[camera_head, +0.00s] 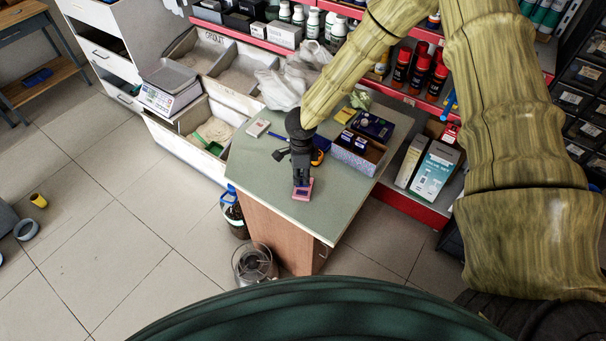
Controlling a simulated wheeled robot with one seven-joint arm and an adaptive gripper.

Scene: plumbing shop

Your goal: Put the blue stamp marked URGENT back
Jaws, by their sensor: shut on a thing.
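My gripper (302,183) is in the head view, pointing down over the near part of the green counter top (263,168). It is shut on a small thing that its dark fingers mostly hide. No marking can be read on it. A small pink and purple block (302,194) shows right at the fingertips; whether it is held or lies under the held thing, I cannot tell. A patterned open box (357,162) stands on the counter to the right, behind my gripper. Small dark blue things (347,136) that look like stamps stand in it.
A dark blue flat case (373,126) and a yellow block (345,114) lie behind the box. An orange and black thing (318,151) is close behind my gripper. A small white item (256,128) lies at the far left.

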